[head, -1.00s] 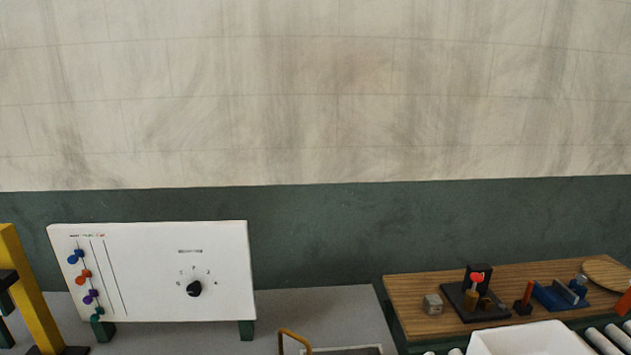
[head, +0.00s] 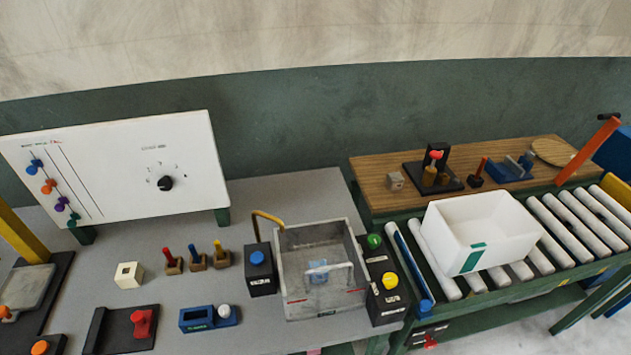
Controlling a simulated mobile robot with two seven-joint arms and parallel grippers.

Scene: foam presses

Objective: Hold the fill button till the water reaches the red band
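A grey open-topped tank (head: 289,284) stands on the bench in the head view. Short red marks (head: 296,301) show low on its front side, and a pale bar crosses its front. A small blue patch (head: 318,270) shows in it; I cannot tell whether it is water. A yellow bent pipe (head: 267,215) rises at its back left. A blue button (head: 257,257) sits on a black box left of the tank. A black box on its right carries a green button (head: 374,241) and a yellow button (head: 389,281). The labels are unreadable. Neither gripper is in view.
A white panel (head: 110,170) with a black dial stands at the back left. Several small coloured-handled tools, a cream block (head: 129,275) and a blue fixture (head: 208,318) lie left of the tank. A white bin (head: 450,240) sits on rollers at right.

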